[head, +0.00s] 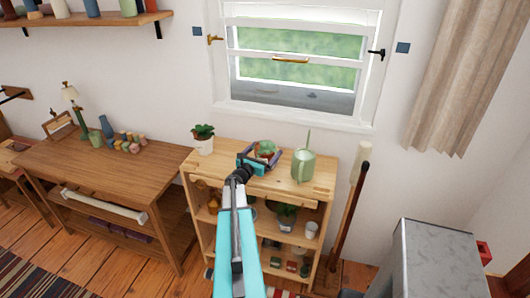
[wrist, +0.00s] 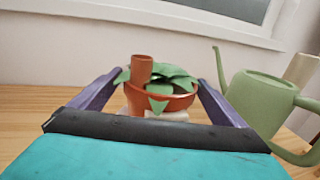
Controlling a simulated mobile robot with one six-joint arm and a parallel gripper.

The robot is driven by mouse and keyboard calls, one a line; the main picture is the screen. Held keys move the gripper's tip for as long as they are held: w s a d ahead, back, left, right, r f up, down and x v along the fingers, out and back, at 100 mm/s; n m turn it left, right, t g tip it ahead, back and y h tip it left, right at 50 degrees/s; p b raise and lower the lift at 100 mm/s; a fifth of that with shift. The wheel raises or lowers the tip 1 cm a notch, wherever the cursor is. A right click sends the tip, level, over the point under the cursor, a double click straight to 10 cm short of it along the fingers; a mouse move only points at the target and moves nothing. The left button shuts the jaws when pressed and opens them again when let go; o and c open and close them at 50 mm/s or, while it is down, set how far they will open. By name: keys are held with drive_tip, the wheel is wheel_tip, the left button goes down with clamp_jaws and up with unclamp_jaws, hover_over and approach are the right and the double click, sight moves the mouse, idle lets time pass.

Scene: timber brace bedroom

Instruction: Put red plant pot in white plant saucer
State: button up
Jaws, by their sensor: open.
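In the wrist view a wide reddish-brown pot (wrist: 178,102) with broad green leaves is ahead, between my gripper's spread purple fingers (wrist: 160,85). An upright terracotta cylinder (wrist: 140,88) overlaps its left side; I cannot tell whether it stands in front of the pot or in it. A pale piece (wrist: 180,116) shows low under the pot; I cannot tell whether it is the white saucer. In the head view my gripper (head: 266,153) is open over the top of the wooden shelf unit, around the small plant (head: 266,146). Its jaws hide much of the pot there.
A green watering can (head: 303,166) stands close on the right, also large in the wrist view (wrist: 262,105). A white-potted plant (head: 203,145) stands at the left of the shelf top (head: 230,178). The wall and window are behind. A wooden table (head: 110,175) is to the left.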

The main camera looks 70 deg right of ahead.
drive_tip(key=shift+r, duration=0.15)
drive_tip(key=shift+w+a+b, duration=0.35)
drive_tip(key=shift+a+b, duration=0.35)
drive_tip(key=shift+a, duration=1.3)
drive_tip(key=shift+w+a+b, duration=0.3)
drive_tip(key=shift+a+b, duration=0.4)
drive_tip(key=shift+a, duration=1.25)
drive_tip(key=shift+w+a+b, duration=0.35)
drive_tip(key=shift+a+b, duration=0.35)
drive_tip(key=shift+a, duration=1.3)
